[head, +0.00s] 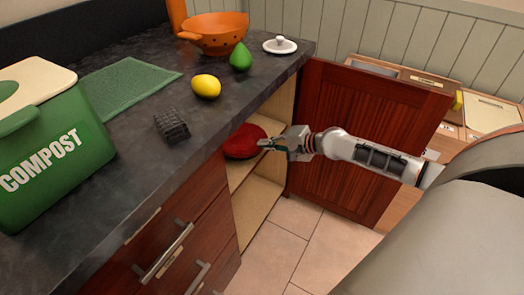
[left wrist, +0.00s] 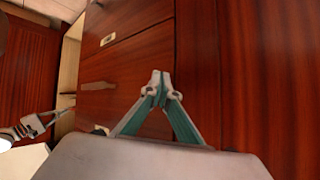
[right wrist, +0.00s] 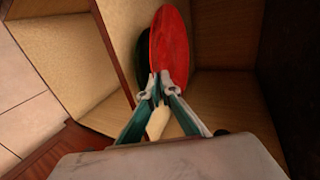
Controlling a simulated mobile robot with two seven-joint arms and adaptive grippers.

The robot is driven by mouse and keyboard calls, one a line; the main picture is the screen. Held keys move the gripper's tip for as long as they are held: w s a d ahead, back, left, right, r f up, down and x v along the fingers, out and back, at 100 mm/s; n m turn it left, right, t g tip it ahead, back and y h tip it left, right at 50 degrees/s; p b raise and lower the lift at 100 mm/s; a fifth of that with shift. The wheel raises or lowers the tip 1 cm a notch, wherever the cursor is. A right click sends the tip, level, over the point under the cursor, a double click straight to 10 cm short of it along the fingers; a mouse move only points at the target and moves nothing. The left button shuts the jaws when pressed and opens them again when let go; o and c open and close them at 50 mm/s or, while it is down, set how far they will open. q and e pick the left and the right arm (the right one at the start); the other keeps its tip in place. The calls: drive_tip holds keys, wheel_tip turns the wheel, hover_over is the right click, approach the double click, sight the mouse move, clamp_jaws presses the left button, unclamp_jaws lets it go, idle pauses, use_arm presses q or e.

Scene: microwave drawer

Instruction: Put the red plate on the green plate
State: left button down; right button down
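The red plate (head: 243,141) is inside the open cabinet under the counter; it also shows in the right wrist view (right wrist: 171,45). A dark green plate (right wrist: 127,62) shows partly behind and left of it there; I cannot tell whether they touch. My right gripper (head: 266,144) reaches in from the right at the red plate's near edge. Its fingertips (right wrist: 161,88) are close together with the red plate's rim between them. My left gripper (left wrist: 160,82) is shut and empty before the dark red wooden drawer fronts. The green plate cannot be made out in the head view.
The cabinet door (head: 360,140) stands open to the right. Drawer handles (head: 165,250) stick out at the lower left. The counter holds a compost bin (head: 50,160), a lemon (head: 206,86), an avocado-like green fruit (head: 241,58) and an orange colander (head: 218,35). The cabinet's lower space (head: 258,200) is clear.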

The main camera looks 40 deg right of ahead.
wheel_tip(320, 180, down, 3)
drive_tip(key=shift+f+b, duration=0.2)
drive_tip(key=shift+b, duration=0.3)
drive_tip(key=c, duration=2.3)
unclamp_jaws()
use_arm(q)
drive_tip(key=shift+w+d+r, duration=0.15)
drive_tip(key=shift+w+d, duration=0.05)
drive_tip(key=shift+w, duration=0.1)
